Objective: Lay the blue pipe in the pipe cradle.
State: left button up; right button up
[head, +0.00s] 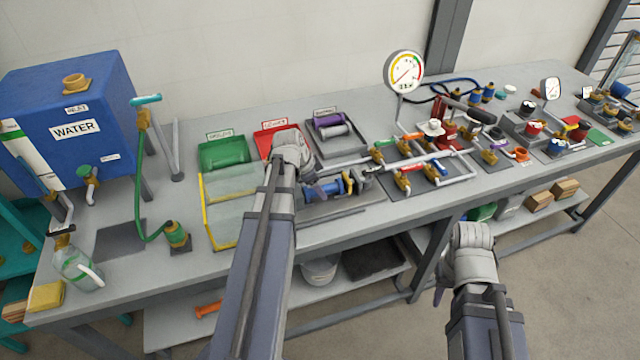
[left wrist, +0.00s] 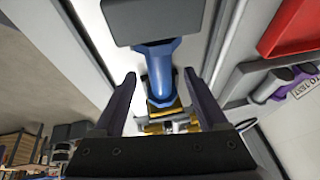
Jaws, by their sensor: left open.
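The blue pipe (head: 321,190) lies on the skid on the bench, with brass fittings at its right end. In the left wrist view, the blue pipe (left wrist: 160,75) has a wider collar at each end and lies between my left fingers, lengthwise. My left gripper (left wrist: 160,78) is open, one finger on each side of the pipe. I cannot tell whether the fingers touch it. In the head view my left wrist hides part of this area. I cannot clearly pick out the pipe cradle.
A grey tray (head: 362,152) with purple and grey pipes, a red tray (head: 264,146) and a green tray (head: 223,152) stand behind. A yellow-edged clear panel (head: 206,212) is at left. Pipework with brass valves (head: 402,180) and a gauge (head: 404,70) are at right.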

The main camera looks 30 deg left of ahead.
pick_arm(q)
jog(key=p+v, duration=0.4)
jog(key=v, duration=0.2)
jog(key=shift+p, duration=0.3)
jog(key=shift+d, duration=0.1)
jog(key=s+d+n+g+y, duration=0.1)
jog(key=s+d, duration=0.3)
jog(key=d, duration=0.6)
jog(key=s+d+f+n+g+y, duration=0.1)
jog(key=s+d, duration=0.3)
jog(key=d, duration=0.7)
jog(key=s+d+f+n+g+y, duration=0.1)
jog(key=s+d, duration=0.4)
jog(key=d, duration=0.5)
jog(key=shift+d+n+g, duration=0.2)
jog(key=shift+n+g, duration=0.6)
jog(key=shift+g, duration=0.2)
